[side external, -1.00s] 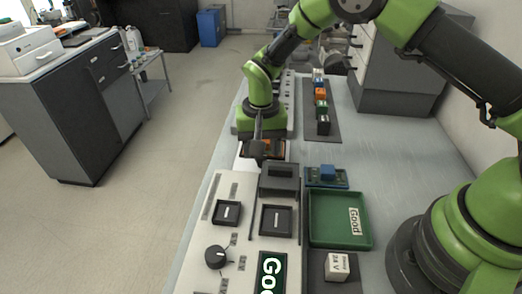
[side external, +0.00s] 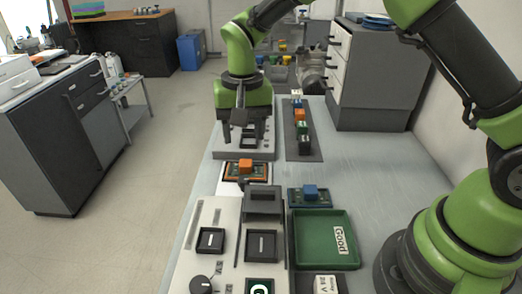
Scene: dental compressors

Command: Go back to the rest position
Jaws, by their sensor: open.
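My gripper (side external: 243,135) points down above the far left part of the bench, over a grey panel (side external: 262,155) with dark square sockets. Its two dark fingers are apart with nothing between them. Nearer the camera, an orange-rimmed board with an orange block (side external: 245,166) lies on a white patch of the bench, clear of the fingers.
A dark strip (side external: 316,154) holds several coloured blocks. A control panel (side external: 213,217) with a knob stands in front. The bench (side external: 375,165) right of the strip is bare.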

